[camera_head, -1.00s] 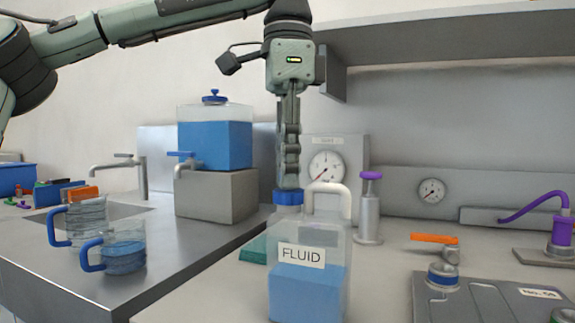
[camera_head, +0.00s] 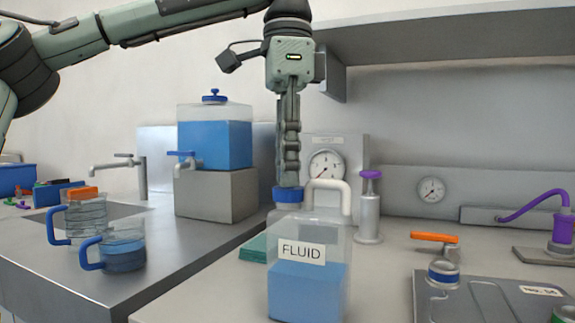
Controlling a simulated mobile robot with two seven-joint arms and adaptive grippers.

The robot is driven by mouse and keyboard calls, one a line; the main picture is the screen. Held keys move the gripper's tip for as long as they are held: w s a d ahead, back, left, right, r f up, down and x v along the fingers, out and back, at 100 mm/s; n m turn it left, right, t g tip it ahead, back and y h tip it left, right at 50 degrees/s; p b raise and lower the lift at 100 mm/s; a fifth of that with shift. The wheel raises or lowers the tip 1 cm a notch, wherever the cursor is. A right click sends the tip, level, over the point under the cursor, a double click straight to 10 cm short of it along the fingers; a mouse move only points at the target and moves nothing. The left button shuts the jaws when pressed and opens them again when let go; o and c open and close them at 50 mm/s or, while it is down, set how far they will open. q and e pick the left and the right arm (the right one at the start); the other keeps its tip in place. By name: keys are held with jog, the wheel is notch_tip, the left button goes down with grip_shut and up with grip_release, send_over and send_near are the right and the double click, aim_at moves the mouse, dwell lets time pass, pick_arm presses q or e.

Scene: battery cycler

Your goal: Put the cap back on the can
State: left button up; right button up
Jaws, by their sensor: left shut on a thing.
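The can (camera_head: 325,246) is a clear jug labelled FLUID, with blue liquid in its lower half and a white handle (camera_head: 330,186). It stands upright on the counter in the head view. The blue cap (camera_head: 287,194) is at the can's neck, at the upper left of the can. My left gripper (camera_head: 288,184) points straight down and is shut on the cap. The cap looks level and right at the neck, but I cannot tell whether it is seated. My right gripper is not in view.
Two blue-handled mugs (camera_head: 124,256) stand on the steel counter at left. A blue-filled dispenser (camera_head: 214,144) stands on a grey block behind. A purple-topped cylinder (camera_head: 368,215) stands close to the can's right.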

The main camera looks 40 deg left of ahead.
pick_arm(q)
jog(key=shift+f+b, duration=0.25)
jog(key=shift+b, duration=0.65)
dwell(1.2)
dwell(0.3)
jog(key=o, duration=1)
jog(key=shift+o, duration=0.4)
jog(key=o, duration=0.4)
jog(key=shift+r, duration=0.15)
